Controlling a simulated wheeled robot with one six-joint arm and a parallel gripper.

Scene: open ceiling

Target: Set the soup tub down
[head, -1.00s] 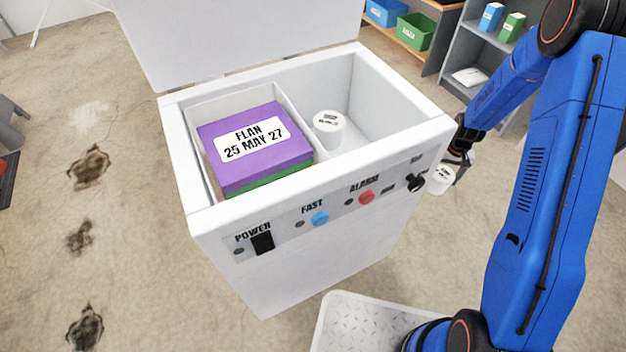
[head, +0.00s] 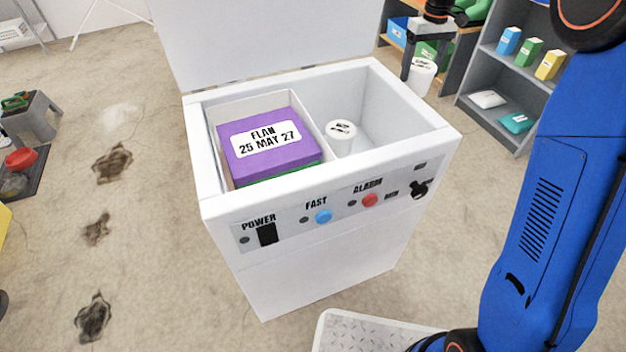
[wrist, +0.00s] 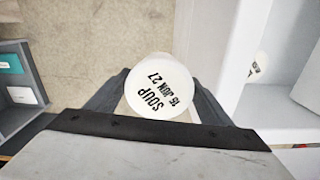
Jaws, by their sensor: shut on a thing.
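My gripper (wrist: 160,95) is shut on the soup tub (wrist: 158,88), a white round tub whose lid reads "SOUP 15 JUN 27". In the head view my gripper (head: 424,52) holds the tub (head: 422,78) upright in the air, to the right of the freezer's back right corner. The white chest freezer (head: 225,208) stands with its lid up. The wrist view shows its wall (wrist: 212,35) to the right of the tub. Inside the freezer, a second white tub (head: 340,135) with dark lettering stands right of the divider. Its label is unreadable.
A purple box (head: 268,153) labelled "FLAN 25 MAY 27" fills much of the freezer's left compartment. The right compartment has bare floor beside the second tub. The raised lid (head: 270,35) stands along the back. Grey shelves (head: 500,105) with small boxes stand at the right.

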